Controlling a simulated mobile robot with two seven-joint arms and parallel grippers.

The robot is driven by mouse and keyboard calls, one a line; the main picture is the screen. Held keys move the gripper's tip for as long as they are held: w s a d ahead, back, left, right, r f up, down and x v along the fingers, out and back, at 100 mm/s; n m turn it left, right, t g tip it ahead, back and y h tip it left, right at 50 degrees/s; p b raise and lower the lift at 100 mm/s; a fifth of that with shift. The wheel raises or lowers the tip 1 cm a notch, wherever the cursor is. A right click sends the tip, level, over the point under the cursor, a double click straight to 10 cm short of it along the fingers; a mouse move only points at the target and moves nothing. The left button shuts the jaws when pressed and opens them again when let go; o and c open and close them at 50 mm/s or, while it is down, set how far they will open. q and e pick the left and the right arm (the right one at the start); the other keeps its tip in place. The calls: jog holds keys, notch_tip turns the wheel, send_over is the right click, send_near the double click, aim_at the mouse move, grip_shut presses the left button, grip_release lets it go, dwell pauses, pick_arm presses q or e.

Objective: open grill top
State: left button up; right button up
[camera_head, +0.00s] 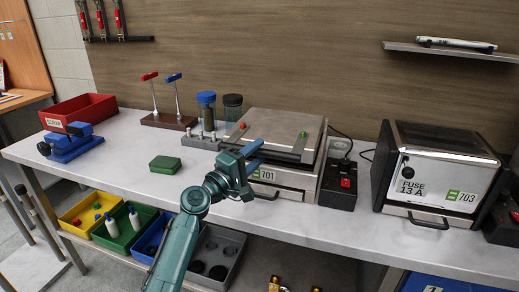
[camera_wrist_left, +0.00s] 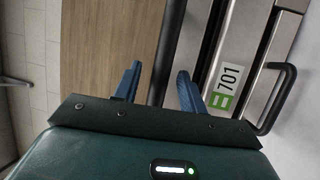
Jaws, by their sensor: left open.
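The grill (camera_head: 285,180), labelled 701, stands on the bench with its flat silver top (camera_head: 284,125) down. A red and a green knob sit on the top. My left gripper (camera_head: 257,155) is open at the front left of the grill, at about the height of the top's edge. In the left wrist view, a dark bar (camera_wrist_left: 167,50) runs between the two blue fingers (camera_wrist_left: 158,80); I cannot tell whether they touch it. A black loop handle (camera_wrist_left: 280,98) shows to the right of the label. My forearm hides part of the grill's front. My right gripper is out of view.
A black switch box (camera_head: 339,184) stands right of the grill, then an oven labelled 703 (camera_head: 434,175). Left are a green box (camera_head: 165,165), a blue vise (camera_head: 70,143) and a red bin (camera_head: 80,109). Two jars (camera_head: 207,108) stand by the grill's back left.

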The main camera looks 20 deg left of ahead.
pick_arm(q)
jog(key=shift+x, duration=0.85)
jog(key=shift+c, duration=0.2)
grip_shut()
